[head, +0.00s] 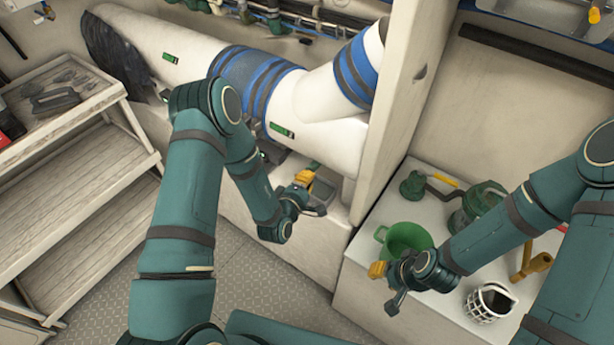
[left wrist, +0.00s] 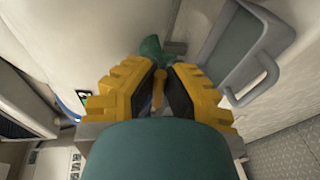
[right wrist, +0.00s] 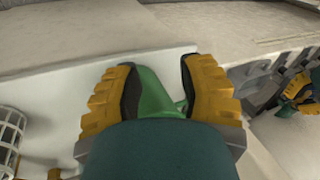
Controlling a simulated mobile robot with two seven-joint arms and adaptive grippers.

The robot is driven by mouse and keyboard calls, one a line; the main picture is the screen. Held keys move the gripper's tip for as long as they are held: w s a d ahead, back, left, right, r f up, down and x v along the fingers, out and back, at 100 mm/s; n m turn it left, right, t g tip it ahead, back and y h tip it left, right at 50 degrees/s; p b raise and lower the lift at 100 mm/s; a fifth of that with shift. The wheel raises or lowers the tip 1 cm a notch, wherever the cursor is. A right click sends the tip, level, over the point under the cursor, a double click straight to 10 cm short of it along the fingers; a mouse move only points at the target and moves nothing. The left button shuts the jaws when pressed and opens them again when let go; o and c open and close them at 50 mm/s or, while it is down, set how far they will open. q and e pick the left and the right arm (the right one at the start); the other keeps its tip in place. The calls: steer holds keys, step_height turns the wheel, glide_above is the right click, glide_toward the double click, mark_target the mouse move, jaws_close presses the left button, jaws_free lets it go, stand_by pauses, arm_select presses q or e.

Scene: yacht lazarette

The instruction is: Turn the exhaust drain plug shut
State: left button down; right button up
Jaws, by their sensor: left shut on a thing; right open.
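The drain plug shows in the left wrist view as a small yellow-tan handle (left wrist: 158,88) below a green fitting (left wrist: 151,47). My left gripper (left wrist: 157,98) is shut on the handle, with a yellow fingertip pad on each side. In the head view my left gripper (head: 303,187) is low beside the white exhaust body (head: 335,146), and the plug is hidden there. My right gripper (head: 384,280) is open, in front of a green jug (head: 407,236). The jug also shows between and beyond its fingers in the right wrist view (right wrist: 156,94); I cannot tell whether they touch.
A grey tray (left wrist: 238,52) with a raised rim is close beside my left gripper. An upright partition (head: 397,95) separates the exhaust from the white bench (head: 358,262). The bench also holds a white basket (head: 489,303). Wooden steps (head: 75,190) stand left.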

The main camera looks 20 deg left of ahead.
arm_select(q)
steer(key=shift+a+p, duration=0.1)
steer(key=shift+p, duration=0.2)
stand_by(0.4)
steer(key=c, duration=1)
jaws_free()
steer(key=v, duration=1.2)
steer(key=shift+f, duration=0.15)
